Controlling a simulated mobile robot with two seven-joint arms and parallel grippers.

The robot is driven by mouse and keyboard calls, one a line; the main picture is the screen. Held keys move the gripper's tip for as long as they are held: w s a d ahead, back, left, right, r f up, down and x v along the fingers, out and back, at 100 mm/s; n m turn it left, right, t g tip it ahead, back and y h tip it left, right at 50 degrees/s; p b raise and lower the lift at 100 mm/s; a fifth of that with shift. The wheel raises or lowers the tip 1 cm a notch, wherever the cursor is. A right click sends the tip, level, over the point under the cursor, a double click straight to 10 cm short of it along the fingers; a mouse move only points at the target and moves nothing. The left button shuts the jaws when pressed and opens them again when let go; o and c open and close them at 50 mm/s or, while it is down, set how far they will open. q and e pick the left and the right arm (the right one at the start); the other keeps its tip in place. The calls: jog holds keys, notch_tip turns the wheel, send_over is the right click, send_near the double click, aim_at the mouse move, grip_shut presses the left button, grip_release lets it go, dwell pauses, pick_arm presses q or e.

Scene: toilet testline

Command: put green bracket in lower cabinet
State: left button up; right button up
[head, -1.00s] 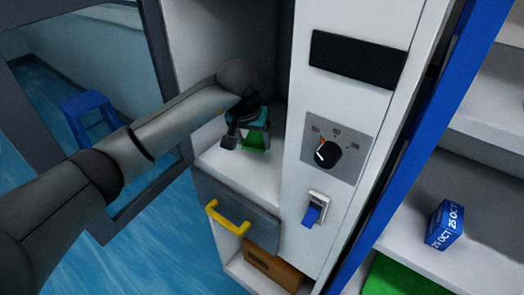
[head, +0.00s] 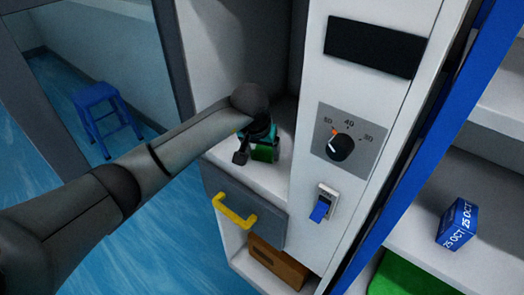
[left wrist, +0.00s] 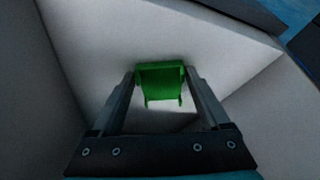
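A green bracket (head: 265,153) is in the open white compartment, over its floor (head: 270,182) near the front edge. It also shows in the left wrist view (left wrist: 162,80), between the fingertips. My left gripper (head: 256,147) reaches in from the left and points down. Its fingers (left wrist: 161,76) touch both sides of the bracket and appear shut on it. I cannot tell whether the bracket touches the floor. Below is a grey drawer front (head: 262,225) with a yellow handle (head: 234,211), and under it a low open compartment (head: 240,262). My right gripper is not in view.
A brown box (head: 277,262) sits in the low compartment. The panel at right has a dial (head: 339,147) and a blue switch (head: 320,209). A blue date cube (head: 457,224) stands on the right shelf. A blue stool (head: 105,122) is beyond the glass door.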

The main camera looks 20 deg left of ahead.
pick_arm(q)
jog(key=shift+o, duration=1.4)
jog(key=shift+r, duration=0.25)
jog(key=p+v, duration=1)
jog(key=v, duration=0.2)
